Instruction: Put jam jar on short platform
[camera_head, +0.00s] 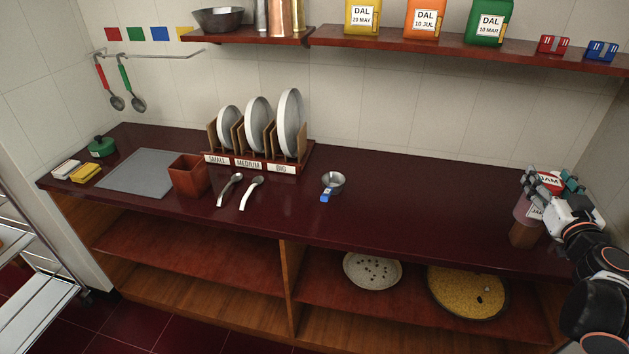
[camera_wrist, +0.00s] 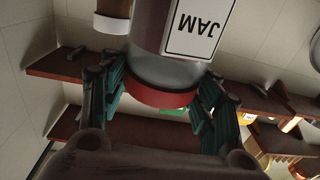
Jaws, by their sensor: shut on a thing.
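The jam jar (camera_head: 526,207) is at the far right of the counter, with a clear body, white label and red lid. In the wrist view the jar (camera_wrist: 148,68) appears lid-down, with its JAM label readable upside down. My gripper (camera_head: 546,184) is shut on the jar near its red lid; in the wrist view its fingers (camera_wrist: 162,90) lie on both sides of the lid. A brown block (camera_head: 523,236), perhaps the short platform, shows just below the jar. I cannot tell whether the jar touches it. A brown post with a white end (camera_wrist: 113,20) is beside the jar.
The dark red counter (camera_head: 430,215) is clear in the middle right. A wall shelf (camera_head: 410,46) holds DAL packets above.

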